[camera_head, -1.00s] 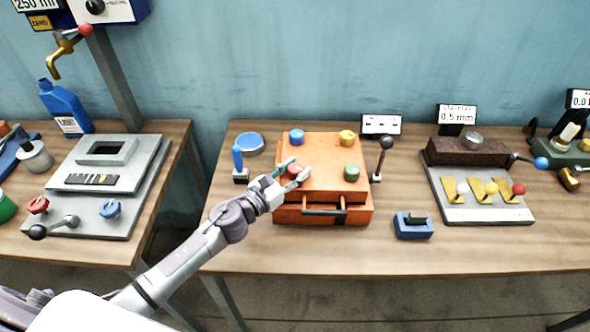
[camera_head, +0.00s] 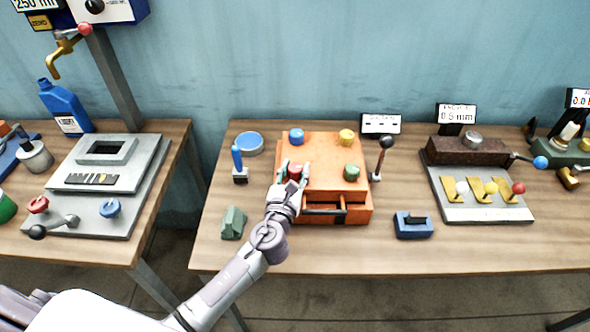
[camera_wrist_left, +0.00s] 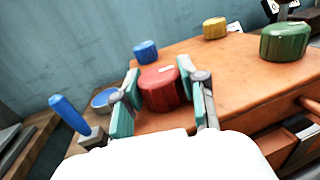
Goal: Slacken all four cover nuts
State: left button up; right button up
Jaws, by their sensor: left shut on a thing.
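An orange box (camera_head: 325,160) stands on the middle table with a coloured nut near each corner of its cover. The blue nut (camera_head: 296,137) is at the back left, the yellow nut (camera_head: 346,137) at the back right and the green nut (camera_head: 351,172) at the front right. The red nut (camera_wrist_left: 160,88) is at the front left. My left gripper (camera_head: 294,170) is around the red nut, with a finger on each side, and is shut on it; the left wrist view shows this closely. My right gripper is not in view.
A blue-handled lever (camera_head: 238,165) and a round blue-topped dish (camera_head: 249,144) stand left of the box. A green block (camera_head: 232,223) lies front left. A black-knobbed lever (camera_head: 386,143) and a blue block (camera_head: 413,226) are to the right.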

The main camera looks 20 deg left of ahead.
pick_arm(q)
jog(key=shift+n+y, duration=0.8)
jog(key=shift+y, duration=0.7)
jog(key=o, duration=1.2)
jog(key=shift+c, duration=0.2)
jog(key=v, duration=1.2)
jog(key=shift+r, duration=0.25)
